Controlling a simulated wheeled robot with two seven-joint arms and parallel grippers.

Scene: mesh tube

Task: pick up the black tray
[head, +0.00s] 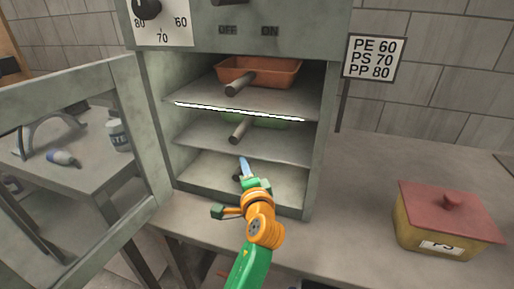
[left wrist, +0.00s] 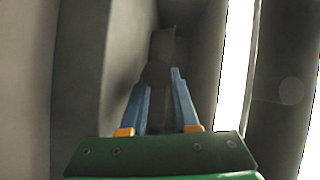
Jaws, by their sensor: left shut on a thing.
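My left gripper (head: 244,167) reaches into the bottom compartment of the cabinet, its blue fingers pointing inward. In the left wrist view the two fingers (left wrist: 160,98) are on either side of a dark handle-like piece (left wrist: 158,75) and are shut on it. In the head view a small black end of it (head: 237,177) shows beside the fingers at the bottom shelf. I take this to be the black tray's handle; the tray's body is hidden or too dark to make out. My right gripper is not in view.
An orange tray (head: 258,72) sits on the top shelf and a green tray (head: 268,122) on the middle shelf, handles facing out. The cabinet door (head: 141,140) stands open at left. A yellow box with a red lid (head: 450,218) is on the counter at right, below a sign (head: 374,58).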

